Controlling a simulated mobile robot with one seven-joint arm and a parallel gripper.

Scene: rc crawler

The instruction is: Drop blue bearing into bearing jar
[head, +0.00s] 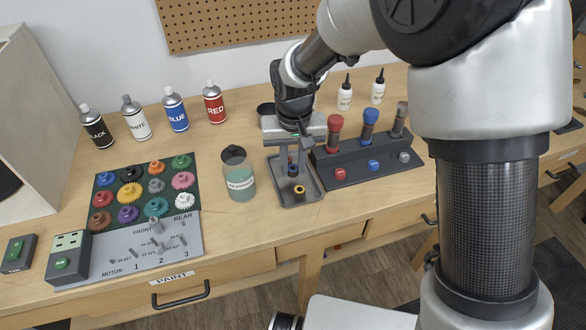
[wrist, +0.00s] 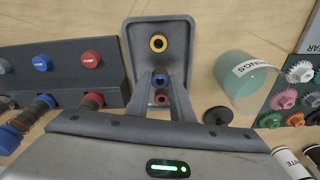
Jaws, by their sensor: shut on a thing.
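The blue bearing (wrist: 160,79) is between my gripper's fingertips (wrist: 160,76) in the wrist view. My gripper (head: 296,165) is shut on it, over the grey tray (head: 314,190); I cannot tell whether the bearing is lifted off the tray floor. A yellow bearing (head: 300,190) lies in the tray, and a red bearing (wrist: 161,98) shows between the fingers in the wrist view. The bearing jar (head: 240,180), clear and teal with a white label, stands left of the tray in the head view. A black lid (wrist: 217,116) shows beside it in the wrist view.
A dark rack (head: 365,168) with red, blue and grey topped items stands close right of the tray. Left of the jar is a gear board (head: 145,213). Several spray cans (head: 175,110) stand at the back. Bare table lies between jar and tray.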

